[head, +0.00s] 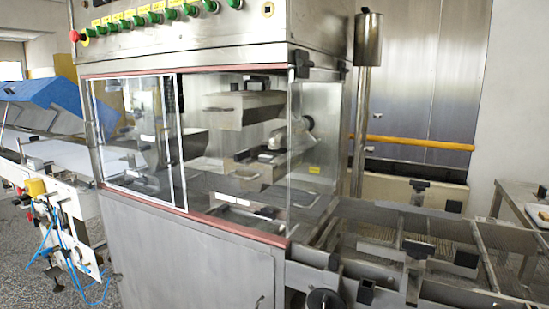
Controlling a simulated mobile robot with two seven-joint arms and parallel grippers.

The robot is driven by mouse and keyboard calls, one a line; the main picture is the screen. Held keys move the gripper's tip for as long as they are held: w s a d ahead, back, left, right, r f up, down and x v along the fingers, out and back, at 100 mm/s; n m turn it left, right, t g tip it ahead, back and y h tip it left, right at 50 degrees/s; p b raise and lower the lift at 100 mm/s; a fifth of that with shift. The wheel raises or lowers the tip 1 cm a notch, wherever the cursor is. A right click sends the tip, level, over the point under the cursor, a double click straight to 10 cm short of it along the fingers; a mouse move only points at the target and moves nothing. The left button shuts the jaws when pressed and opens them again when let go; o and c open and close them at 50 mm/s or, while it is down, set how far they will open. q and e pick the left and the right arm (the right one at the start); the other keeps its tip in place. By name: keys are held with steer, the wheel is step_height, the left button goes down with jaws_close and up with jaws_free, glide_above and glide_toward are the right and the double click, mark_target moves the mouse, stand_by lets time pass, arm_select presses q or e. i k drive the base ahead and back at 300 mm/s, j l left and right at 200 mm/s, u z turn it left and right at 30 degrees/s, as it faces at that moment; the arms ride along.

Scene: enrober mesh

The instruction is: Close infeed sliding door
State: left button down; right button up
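The enrober machine (190,260) stands in the middle of the head view, a steel cabinet with a windowed front. A clear sliding door with a white frame (182,150) sits at the left part of the front, between the red-brown upper rail (230,69) and lower rail (200,216). To its right the front shows the machine's inside, up to a white edge strip (290,140) at the corner. I cannot tell whether clear glazing covers that part. Neither of my grippers is in view.
A row of green knobs and a red button (74,36) sits on the upper panel. A wire-mesh conveyor frame (430,235) extends right. A steel post (362,110) stands by the right corner. A white conveyor with a blue cover (45,100) is at left.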

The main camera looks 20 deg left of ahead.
mark_target(160, 139)
steer(key=u, duration=1.6)
steer(key=j+z, duration=0.1)
steer(key=z, duration=0.35)
steer(key=i+j+z, duration=0.2)
steer(key=j+z, duration=0.15)
steer(key=j, duration=0.2)
steer(key=i+j+z, duration=0.3)
steer(key=j, duration=0.4)
steer(key=j+z, duration=0.1)
steer(key=j, duration=0.4)
steer(key=i+j, duration=0.1)
steer(key=j, duration=0.5)
steer(key=i+j+z, duration=0.1)
steer(key=j, duration=0.55)
steer(key=i+j, duration=0.1)
steer(key=j, duration=0.5)
